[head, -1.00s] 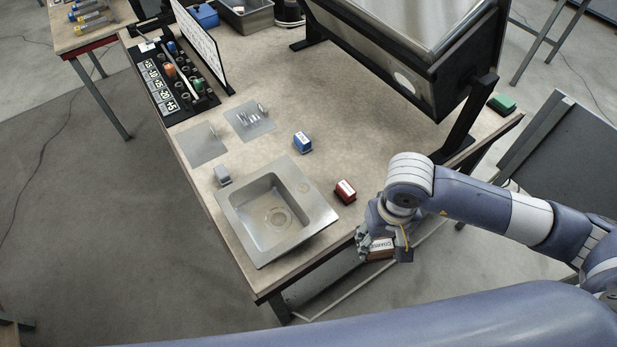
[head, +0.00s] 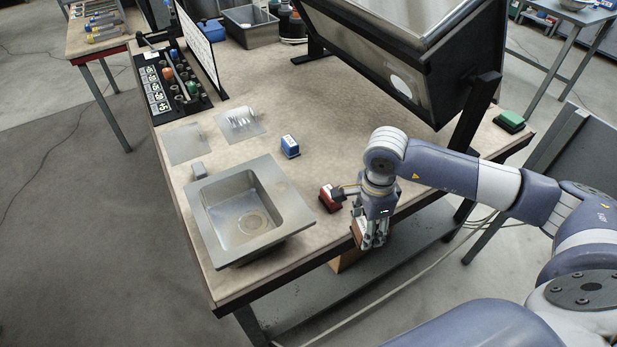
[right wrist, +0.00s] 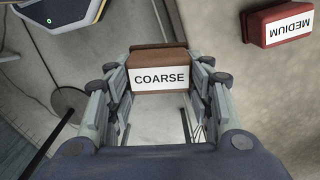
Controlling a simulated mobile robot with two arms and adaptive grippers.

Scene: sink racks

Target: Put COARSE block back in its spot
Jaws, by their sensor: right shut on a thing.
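My right gripper (head: 374,240) points down just off the table's front edge, right of the sink. It is shut on the COARSE block (right wrist: 160,57), a brown block with a white label. In the right wrist view the block sits between both fingers (right wrist: 160,85), its label facing the camera. In the head view the gripper mostly hides the block. The red MEDIUM block (head: 328,199) rests on the table left of the gripper, and it shows at the upper right of the wrist view (right wrist: 283,14). My left gripper is out of view.
A sink basin (head: 205,215) is set near the table's front. A large tilted metal hood (head: 400,60) stands behind my right arm. A green block (head: 509,121) sits at the table's right end.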

